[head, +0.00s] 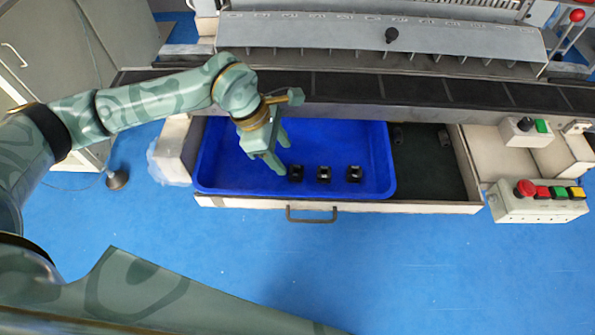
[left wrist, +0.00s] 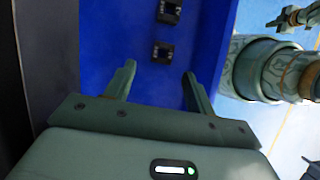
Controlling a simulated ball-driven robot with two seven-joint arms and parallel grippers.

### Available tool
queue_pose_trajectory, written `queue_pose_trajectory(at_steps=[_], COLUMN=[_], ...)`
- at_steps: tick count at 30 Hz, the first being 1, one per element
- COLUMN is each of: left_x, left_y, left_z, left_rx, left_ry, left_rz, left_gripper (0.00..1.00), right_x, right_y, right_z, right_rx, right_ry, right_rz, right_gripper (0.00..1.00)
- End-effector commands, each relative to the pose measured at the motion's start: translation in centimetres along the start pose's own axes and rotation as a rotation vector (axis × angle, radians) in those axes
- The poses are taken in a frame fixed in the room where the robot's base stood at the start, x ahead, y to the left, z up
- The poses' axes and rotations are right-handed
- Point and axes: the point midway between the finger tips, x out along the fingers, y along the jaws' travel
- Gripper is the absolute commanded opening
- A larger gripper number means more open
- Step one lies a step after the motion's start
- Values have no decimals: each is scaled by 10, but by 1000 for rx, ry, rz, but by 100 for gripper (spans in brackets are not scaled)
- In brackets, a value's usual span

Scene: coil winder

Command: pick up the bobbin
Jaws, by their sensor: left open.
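Three small black bobbins lie in a row in the blue tray (head: 235,170): a left one (head: 296,173), a middle one (head: 324,174) and a right one (head: 354,174). My left gripper (head: 281,158) is open and empty, just left of the left bobbin. In the left wrist view, the nearest bobbin (left wrist: 163,52) shows just beyond the gap between the open fingertips (left wrist: 160,72), apart from both. Another bobbin (left wrist: 168,11) shows farther up. A small green arm end (left wrist: 295,18) at the top right looks like my right gripper; its jaws are unclear.
The tray sits in an open drawer with a handle (head: 311,219). The machine's dark ledge (head: 410,88) runs behind it. A button box (head: 540,203) stands at the right. The tray's left part is bare, and blue floor lies in front.

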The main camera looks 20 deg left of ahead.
Motion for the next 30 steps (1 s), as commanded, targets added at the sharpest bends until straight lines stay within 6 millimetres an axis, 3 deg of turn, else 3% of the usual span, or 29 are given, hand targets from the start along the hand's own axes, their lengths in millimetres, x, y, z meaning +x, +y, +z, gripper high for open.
queue_pose_trajectory(at_steps=[7,15,21,22,27,30], left_x=[19,60,60,60,60,60], left_y=[-1,-2,-2,-2,-2,-2], left_z=[2,5,6,6,6,6], left_rx=[2,-1,0,0,1,1], left_ry=[-1,0,0,0,0,0], left_rz=[-1,-1,2,2,2,2], left_gripper=[55,55,55,52,7,7], right_x=[6,20,19,19,19,19], right_y=[-1,-3,-2,-2,-2,-2], right_z=[-4,0,0,0,0,0], right_rx=[1,1,1,1,1,1], right_ry=[5,-7,-6,-6,-6,-6], right_rz=[-1,-6,-6,-6,-6,-5], right_gripper=[0,0,0,0,0,0])
